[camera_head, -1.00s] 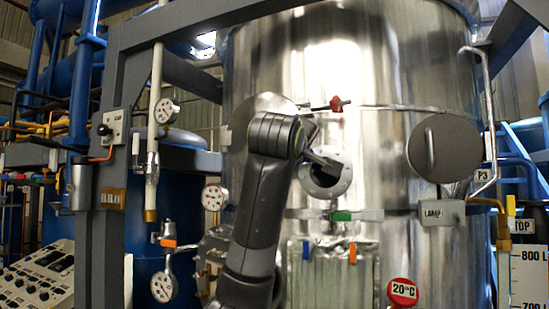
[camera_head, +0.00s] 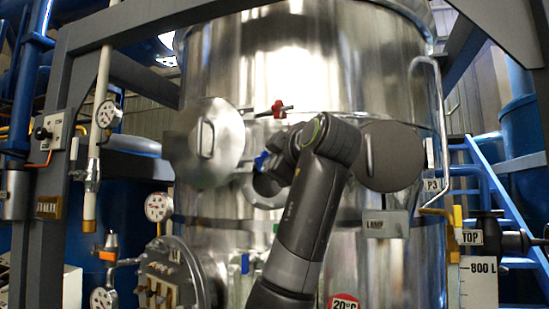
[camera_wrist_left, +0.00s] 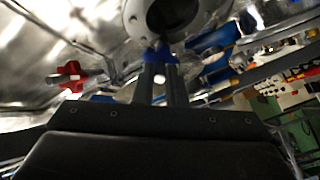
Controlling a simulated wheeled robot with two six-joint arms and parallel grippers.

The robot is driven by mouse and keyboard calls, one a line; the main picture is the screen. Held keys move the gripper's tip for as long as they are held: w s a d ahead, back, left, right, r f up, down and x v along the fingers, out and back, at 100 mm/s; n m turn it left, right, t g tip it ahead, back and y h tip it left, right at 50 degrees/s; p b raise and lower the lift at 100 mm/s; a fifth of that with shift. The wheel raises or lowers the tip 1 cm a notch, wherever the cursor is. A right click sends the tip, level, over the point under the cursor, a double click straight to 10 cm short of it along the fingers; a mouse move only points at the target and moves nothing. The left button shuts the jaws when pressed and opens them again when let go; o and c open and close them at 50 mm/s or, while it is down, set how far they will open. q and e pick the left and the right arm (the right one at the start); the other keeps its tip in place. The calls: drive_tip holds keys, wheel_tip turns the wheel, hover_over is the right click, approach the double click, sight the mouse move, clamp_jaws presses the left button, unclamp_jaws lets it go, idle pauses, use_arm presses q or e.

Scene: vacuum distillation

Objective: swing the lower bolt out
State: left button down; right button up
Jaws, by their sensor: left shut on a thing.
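The steel vessel (camera_head: 310,60) has a round port (camera_head: 267,190) with a flange ring, partly behind my left arm. A blue piece (camera_head: 262,161) shows at the port's upper edge. In the left wrist view, my left gripper (camera_wrist_left: 158,66) is shut on this blue piece (camera_wrist_left: 158,53), right beside the port ring (camera_wrist_left: 135,22). I cannot tell whether it is the lower bolt. In the head view the fingertips are mostly hidden behind the wrist. A red piece on a rod (camera_head: 278,109) sits above the port; it also shows in the wrist view (camera_wrist_left: 72,76). My right gripper is out of view.
A round cover with a handle (camera_head: 206,142) is left of the port, and a dark round cover (camera_head: 392,156) is right of it. A LAMP plate (camera_head: 386,224) and a vertical pipe handle (camera_head: 440,130) stand further right. Gauges (camera_head: 158,207) are at left.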

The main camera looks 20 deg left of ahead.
use_arm(q)
drive_tip(key=shift+w+d+g, duration=0.25)
drive_tip(key=shift+g, duration=0.05)
drive_tip(key=shift+n, duration=0.3)
drive_tip(key=c, duration=1.5)
unclamp_jaws()
drive_tip(key=shift+y, duration=0.3)
drive_tip(key=shift+b+v, duration=3.55)
drive_tip(key=shift+v, duration=5.15)
